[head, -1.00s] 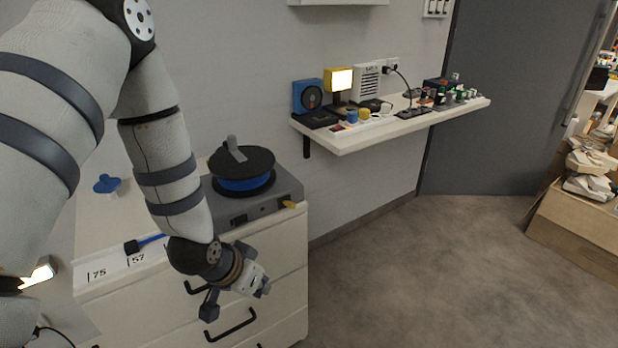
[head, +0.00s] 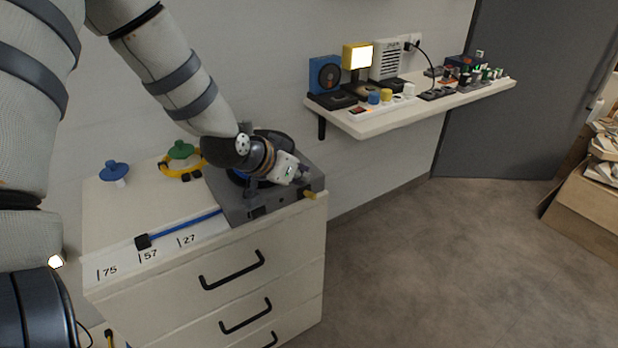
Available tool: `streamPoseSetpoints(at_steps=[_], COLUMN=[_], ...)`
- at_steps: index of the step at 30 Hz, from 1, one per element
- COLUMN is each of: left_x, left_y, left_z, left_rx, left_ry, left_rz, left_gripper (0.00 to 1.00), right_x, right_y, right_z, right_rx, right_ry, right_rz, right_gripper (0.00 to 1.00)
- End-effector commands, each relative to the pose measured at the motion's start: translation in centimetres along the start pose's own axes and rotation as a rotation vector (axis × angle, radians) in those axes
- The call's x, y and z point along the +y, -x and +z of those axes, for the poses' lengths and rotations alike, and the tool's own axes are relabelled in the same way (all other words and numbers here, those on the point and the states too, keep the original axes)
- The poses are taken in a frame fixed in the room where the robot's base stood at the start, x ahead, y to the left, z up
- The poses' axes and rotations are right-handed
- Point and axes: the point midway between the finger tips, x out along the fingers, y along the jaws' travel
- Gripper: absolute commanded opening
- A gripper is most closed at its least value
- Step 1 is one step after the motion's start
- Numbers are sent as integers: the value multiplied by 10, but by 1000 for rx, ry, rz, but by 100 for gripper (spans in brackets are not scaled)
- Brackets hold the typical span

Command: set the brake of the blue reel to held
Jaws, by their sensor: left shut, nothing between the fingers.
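The blue reel sits on a grey base box (head: 236,208) on top of the white drawer cabinet. Its black disc (head: 272,136) shows behind my left gripper, which hides most of the reel. A small yellow lever (head: 309,194) sticks out at the front right corner of the base; I cannot tell its setting. The blue line (head: 190,224) runs left from the base to a black end block (head: 142,241) near the 57 mark. My left gripper (head: 251,188) is shut and empty, over the front of the base; I cannot tell if it touches. My right gripper is out of view.
A blue knob-like piece (head: 114,171), a green one (head: 181,149) and a yellow ring (head: 180,174) lie on the cabinet top (head: 135,208). A wall shelf (head: 380,127) with several devices is to the right. The floor (head: 420,260) right of the cabinet is clear.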

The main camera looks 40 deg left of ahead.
Motion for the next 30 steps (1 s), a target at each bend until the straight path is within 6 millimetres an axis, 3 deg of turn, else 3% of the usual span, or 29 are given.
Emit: streamPoseSetpoints(at_steps=[6,12,30], left_x=[0,0,0], left_y=[-53,-80,-90], left_z=[10,7,0], left_rx=[-19,-11,-5], left_ry=[1,1,-9], left_rz=[1,-1,11], left_gripper=[0,0,0], right_x=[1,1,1], right_y=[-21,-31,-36], right_z=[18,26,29], right_rx=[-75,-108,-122], right_ry=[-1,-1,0], right_rz=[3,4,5], right_gripper=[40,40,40])
